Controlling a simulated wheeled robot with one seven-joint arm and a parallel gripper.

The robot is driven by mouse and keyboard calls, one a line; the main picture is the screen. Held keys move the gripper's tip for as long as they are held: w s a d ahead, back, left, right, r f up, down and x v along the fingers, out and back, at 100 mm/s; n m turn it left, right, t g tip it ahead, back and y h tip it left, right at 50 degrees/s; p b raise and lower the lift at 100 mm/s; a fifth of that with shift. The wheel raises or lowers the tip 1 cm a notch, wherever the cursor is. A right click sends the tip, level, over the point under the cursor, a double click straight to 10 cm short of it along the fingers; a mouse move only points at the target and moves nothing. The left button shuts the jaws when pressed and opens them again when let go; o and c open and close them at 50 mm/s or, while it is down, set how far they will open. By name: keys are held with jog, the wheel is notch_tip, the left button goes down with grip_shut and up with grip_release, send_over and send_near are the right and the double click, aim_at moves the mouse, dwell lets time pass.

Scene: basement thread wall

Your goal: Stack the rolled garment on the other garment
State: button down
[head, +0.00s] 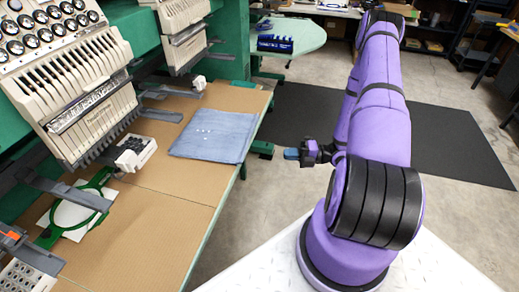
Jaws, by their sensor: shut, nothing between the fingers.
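A folded light-blue garment (215,135) lies flat on the brown tabletop, near its right edge, with a few small white spots on it. My gripper (291,154) is shut and empty, with bluish fingertips pointing left. It is over the floor to the right of the table, apart from the garment. My purple arm hides part of the floor behind it.
The brown table (165,195) has embroidery machine heads (75,80) overhanging its left side. A green hoop (75,210) lies near the front left. A dark-blue object (275,44) is on a pale green board (300,30) behind. The front tabletop is mostly clear.

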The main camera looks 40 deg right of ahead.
aim_at(246, 148)
jog(key=shift+w+d+x, duration=0.3)
jog(key=shift+w+x, duration=0.1)
jog(key=shift+x, duration=1.75)
jog(key=shift+w+d+x, duration=0.25)
jog(key=shift+w+x, duration=0.1)
jog(key=shift+x, duration=1.75)
jog(key=shift+w+d+x, duration=0.3)
jog(key=shift+w+x, duration=0.1)
jog(key=shift+x, duration=1.75)
jog(key=w, duration=0.3)
jog(key=shift+a, duration=0.2)
